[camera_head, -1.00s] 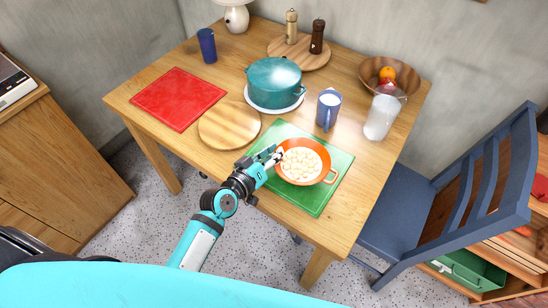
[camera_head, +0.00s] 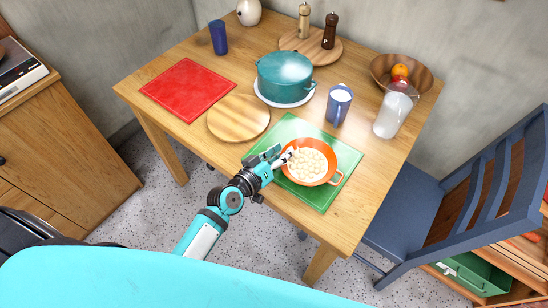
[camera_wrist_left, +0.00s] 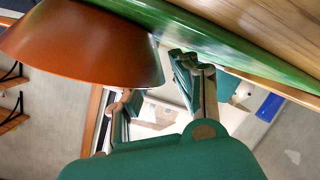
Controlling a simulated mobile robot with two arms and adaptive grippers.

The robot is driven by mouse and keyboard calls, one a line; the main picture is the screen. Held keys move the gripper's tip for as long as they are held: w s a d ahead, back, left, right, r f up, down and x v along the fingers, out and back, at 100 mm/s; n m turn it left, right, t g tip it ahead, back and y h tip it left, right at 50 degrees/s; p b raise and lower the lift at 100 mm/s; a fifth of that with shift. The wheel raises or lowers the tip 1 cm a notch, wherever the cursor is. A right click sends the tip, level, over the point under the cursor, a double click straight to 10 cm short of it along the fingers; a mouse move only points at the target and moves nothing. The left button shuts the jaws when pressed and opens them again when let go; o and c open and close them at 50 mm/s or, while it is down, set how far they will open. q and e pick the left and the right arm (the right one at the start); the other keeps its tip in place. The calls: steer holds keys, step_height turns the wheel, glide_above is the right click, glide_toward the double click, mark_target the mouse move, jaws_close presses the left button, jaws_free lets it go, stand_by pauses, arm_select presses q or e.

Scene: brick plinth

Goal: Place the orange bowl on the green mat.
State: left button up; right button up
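The orange bowl (camera_head: 324,180), full of pale round pieces, is upright over the green mat (camera_head: 304,128), inside its edges. In the left wrist view the bowl (camera_wrist_left: 85,45) has its base against the mat (camera_wrist_left: 225,40), with no clear gap showing. My left gripper (camera_head: 285,158) is at the bowl's left rim. In the left wrist view its fingers (camera_wrist_left: 160,95) are spread, with a gap between them and the bowl's rim close by. Whether a finger touches the rim cannot be told. My right gripper is out of view.
A round wooden board (camera_head: 238,118) and a red mat (camera_head: 187,90) lie to the left. A teal pot (camera_head: 285,77), a blue mug (camera_head: 338,105) and a glass jug (camera_head: 392,115) stand behind the green mat. A blue chair (camera_head: 455,200) is at the right.

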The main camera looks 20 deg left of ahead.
arm_select(q)
steer(key=v, duration=1.1)
steer(key=shift+s+b, duration=0.35)
steer(key=shift+b, duration=0.05)
